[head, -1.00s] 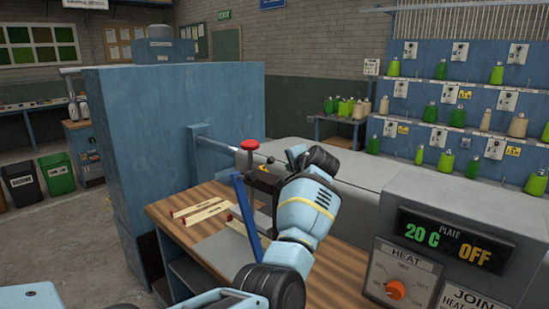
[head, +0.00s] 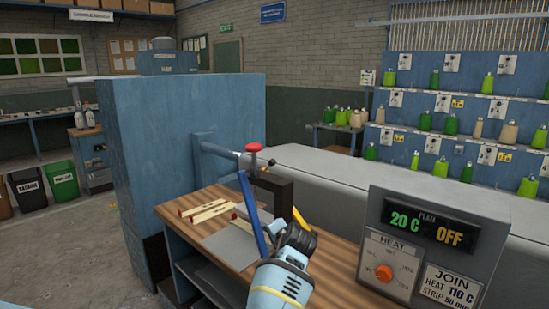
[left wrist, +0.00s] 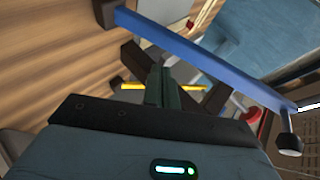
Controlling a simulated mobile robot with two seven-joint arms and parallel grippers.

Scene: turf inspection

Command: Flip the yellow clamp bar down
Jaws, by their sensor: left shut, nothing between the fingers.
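The yellow clamp bar (left wrist: 132,86) shows in the left wrist view as a short yellow strip, partly hidden behind the fingers of my left gripper (left wrist: 160,72). I cannot tell whether they touch it. The fingers are shut and empty. In the head view my left arm reaches over the wooden bench from below, and its fingers are hidden. The dark clamp stand (head: 284,190) with a red knob (head: 253,147) stands just behind my wrist. A slanted blue bar (head: 252,213) stands beside it and crosses the left wrist view. My right gripper is out of view.
A grey heater box (head: 435,240) stands at the right of the bench (head: 190,234). Pale labelled strips (head: 203,211) and a grey plate (head: 232,243) lie on the bench. A tall blue cabinet (head: 190,110) stands at the left.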

